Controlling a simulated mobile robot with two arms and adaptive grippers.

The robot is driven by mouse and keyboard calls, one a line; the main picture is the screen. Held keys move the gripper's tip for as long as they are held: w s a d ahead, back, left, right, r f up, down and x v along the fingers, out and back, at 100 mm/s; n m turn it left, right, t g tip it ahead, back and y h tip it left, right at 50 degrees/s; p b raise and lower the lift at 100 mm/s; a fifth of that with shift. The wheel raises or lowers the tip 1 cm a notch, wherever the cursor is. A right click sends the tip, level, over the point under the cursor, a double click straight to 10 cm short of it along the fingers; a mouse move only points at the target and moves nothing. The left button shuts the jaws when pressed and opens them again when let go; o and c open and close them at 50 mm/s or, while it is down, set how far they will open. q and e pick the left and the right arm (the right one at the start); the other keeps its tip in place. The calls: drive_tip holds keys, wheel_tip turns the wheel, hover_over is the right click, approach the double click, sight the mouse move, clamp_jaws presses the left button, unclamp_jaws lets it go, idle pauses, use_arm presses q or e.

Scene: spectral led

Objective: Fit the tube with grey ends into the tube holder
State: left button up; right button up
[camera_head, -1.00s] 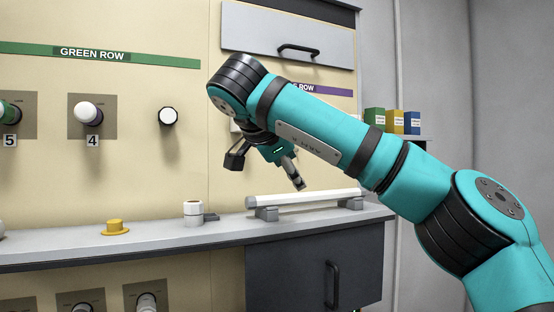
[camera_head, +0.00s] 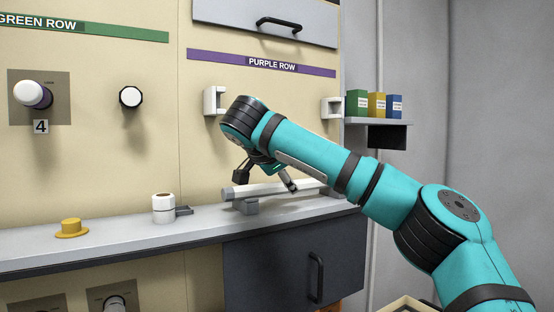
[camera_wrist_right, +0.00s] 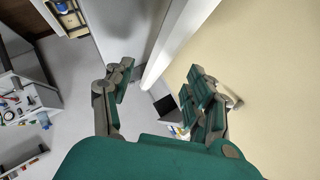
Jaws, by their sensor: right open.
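A white tube (camera_head: 244,191) lies on grey supports on the counter, partly hidden by my right arm. It also runs between the fingers in the right wrist view (camera_wrist_right: 180,42). Its left end looks greyish. My right gripper (camera_head: 266,181) is open just above the tube, its fingers apart on either side; the right wrist view shows the open fingers (camera_wrist_right: 160,72) not gripping it. The tube holder appears as two white brackets on the wall below the purple strip, a left one (camera_head: 212,100) and a right one (camera_head: 331,108). My left gripper is not in view.
A white roll-shaped object (camera_head: 163,208) and a yellow cap (camera_head: 71,228) stand on the counter (camera_head: 125,232) to the left. A shelf (camera_head: 375,122) with coloured boxes is at right. A drawer with a black handle (camera_head: 280,24) is above.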

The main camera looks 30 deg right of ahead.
drive_tip(key=x, duration=0.3)
drive_tip(key=shift+s+p, duration=0.1)
drive_tip(key=shift+p, duration=0.2)
drive_tip(key=shift+x, duration=1.05)
drive_tip(key=shift+d, duration=0.15)
drive_tip(key=shift+f, duration=0.1)
clamp_jaws()
drive_tip(key=c, duration=0.7)
unclamp_jaws()
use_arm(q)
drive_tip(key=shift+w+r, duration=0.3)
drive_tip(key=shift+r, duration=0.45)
use_arm(e)
clamp_jaws()
